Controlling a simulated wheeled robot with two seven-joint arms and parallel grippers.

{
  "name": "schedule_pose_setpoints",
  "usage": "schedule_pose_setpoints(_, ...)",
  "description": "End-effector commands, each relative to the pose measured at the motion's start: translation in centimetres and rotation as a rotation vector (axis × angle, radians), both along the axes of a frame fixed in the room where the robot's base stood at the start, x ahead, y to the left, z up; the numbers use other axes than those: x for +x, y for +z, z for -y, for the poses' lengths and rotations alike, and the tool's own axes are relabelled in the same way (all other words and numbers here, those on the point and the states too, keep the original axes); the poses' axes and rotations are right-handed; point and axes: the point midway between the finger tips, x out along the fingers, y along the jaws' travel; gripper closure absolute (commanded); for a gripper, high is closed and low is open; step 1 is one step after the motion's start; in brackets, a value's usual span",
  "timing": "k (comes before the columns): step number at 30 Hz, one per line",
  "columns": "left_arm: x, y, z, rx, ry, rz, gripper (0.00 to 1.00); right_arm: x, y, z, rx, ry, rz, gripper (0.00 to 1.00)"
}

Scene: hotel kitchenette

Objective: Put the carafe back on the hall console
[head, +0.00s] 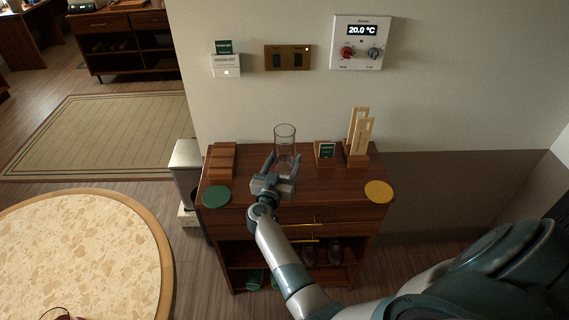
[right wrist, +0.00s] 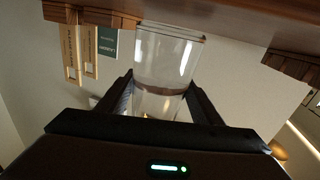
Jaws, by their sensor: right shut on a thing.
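The clear glass carafe (head: 285,134) is upright at the middle of the hall console (head: 330,191), toward the wall. My right gripper (head: 281,170) is shut on the carafe's lower part, reaching in from the front right. In the right wrist view the carafe (right wrist: 168,60) stands between the two fingers (right wrist: 161,100). Its base appears at or very near the console top (right wrist: 230,12); I cannot tell whether it touches. My left gripper is not in view.
A green disc (head: 216,196) and a wooden block (head: 222,160) lie left on the console. A small card holder (head: 325,153), wooden tags on a stand (head: 358,140) and a yellow disc (head: 379,191) are right. A round table (head: 80,250) stands at left.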

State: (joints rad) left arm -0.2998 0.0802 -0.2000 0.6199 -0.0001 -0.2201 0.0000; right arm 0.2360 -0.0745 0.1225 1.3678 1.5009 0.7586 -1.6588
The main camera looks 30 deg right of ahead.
Motion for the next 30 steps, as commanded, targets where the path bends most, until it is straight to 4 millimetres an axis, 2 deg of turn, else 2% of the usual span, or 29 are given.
schedule_pose_setpoints(16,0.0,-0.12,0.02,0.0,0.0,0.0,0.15,0.06,-0.88,0.06,-0.004,-0.001,0.003,0.9)
schedule_pose_setpoints(17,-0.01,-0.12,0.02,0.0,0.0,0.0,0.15,-0.01,-1.08,0.05,-0.001,-0.001,0.0,0.36)
schedule_pose_setpoints(18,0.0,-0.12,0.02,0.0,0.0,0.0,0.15,-0.01,-1.06,0.05,-0.001,-0.001,0.001,0.26)
schedule_pose_setpoints(19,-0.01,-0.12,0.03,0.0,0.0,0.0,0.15,-0.02,-1.06,0.05,-0.001,-0.001,0.001,0.22)
schedule_pose_setpoints(30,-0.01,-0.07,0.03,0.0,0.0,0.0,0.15,-0.01,-0.86,0.04,0.0,-0.001,0.001,0.22)
